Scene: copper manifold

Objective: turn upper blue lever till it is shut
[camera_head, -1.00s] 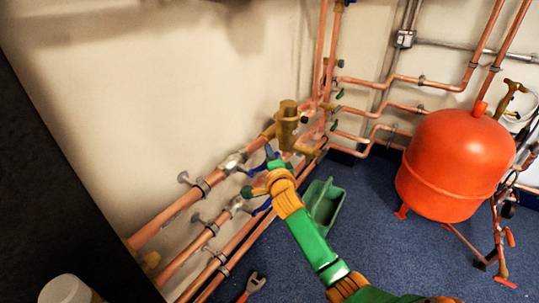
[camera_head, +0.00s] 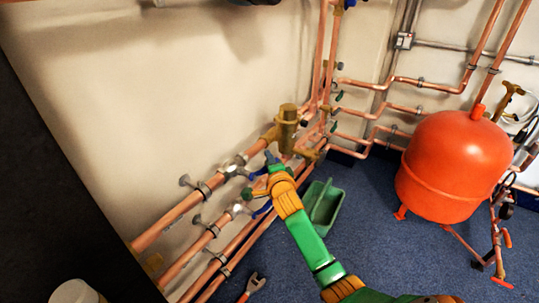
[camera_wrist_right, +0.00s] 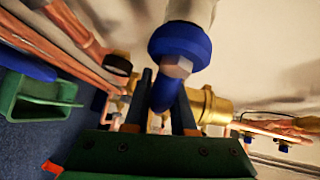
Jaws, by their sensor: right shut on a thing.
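The upper blue lever (camera_head: 259,172) sits on a silver valve in the upper copper pipe along the left wall, mostly hidden behind my right gripper (camera_head: 271,160) in the head view. In the right wrist view the blue lever (camera_wrist_right: 164,92) hangs from a blue collar with a hex nut. The two dark fingers of my right gripper (camera_wrist_right: 162,105) stand on either side of it, shut on it. A lower blue lever (camera_head: 263,208) shows on the pipe below, partly covered by my arm. My left gripper is not in view.
A brass fitting (camera_head: 287,122) stands just beyond the gripper. A green tray (camera_head: 331,218) and a wrench (camera_head: 252,287) lie on the blue floor. An orange tank (camera_head: 455,165) stands at the right. Several copper pipes run along both walls. Floor between tank and tray is clear.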

